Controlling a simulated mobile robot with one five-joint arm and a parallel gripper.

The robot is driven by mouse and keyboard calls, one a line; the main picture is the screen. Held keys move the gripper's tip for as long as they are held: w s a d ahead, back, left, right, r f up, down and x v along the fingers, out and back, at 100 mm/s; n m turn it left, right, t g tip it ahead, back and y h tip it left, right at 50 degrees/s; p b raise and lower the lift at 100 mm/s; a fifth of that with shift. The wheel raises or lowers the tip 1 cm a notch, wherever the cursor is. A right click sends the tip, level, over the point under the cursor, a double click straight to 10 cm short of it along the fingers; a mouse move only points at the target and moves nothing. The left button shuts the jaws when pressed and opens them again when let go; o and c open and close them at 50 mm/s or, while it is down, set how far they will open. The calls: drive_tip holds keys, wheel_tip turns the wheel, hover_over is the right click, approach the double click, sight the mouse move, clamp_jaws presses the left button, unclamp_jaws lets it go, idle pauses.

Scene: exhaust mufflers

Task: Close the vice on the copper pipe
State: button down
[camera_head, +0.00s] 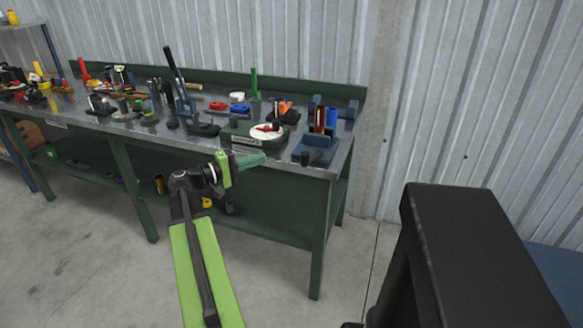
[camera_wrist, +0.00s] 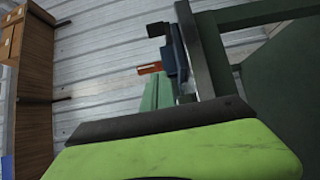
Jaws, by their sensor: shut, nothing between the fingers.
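The blue vice (camera_head: 318,153) stands at the right end of the green workbench. The copper pipe (camera_head: 319,119) stands upright between its blue parts; I cannot tell how wide the jaw gap is. In the wrist view the vice (camera_wrist: 174,58) shows sideways at top centre, with the copper pipe (camera_wrist: 150,68) sticking out to its left. My gripper (camera_head: 262,159) has green fingers, shut and empty. It is in front of the bench edge, left of the vice and apart from it. The fingers (camera_wrist: 157,92) also show in the wrist view.
The workbench (camera_head: 330,168) carries a white round dish (camera_head: 267,131), a small dark cylinder (camera_head: 305,158) in front of the vice, and several tools to the left. A large black block (camera_head: 455,235) fills the right foreground. The concrete floor before the bench is clear.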

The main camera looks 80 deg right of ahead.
drive_tip(key=s+d, duration=0.4)
drive_tip(key=s, duration=0.6)
drive_tip(key=shift+s, duration=0.35)
drive_tip(key=shift+s+a, duration=0.4)
drive_tip(key=shift+s, duration=0.1)
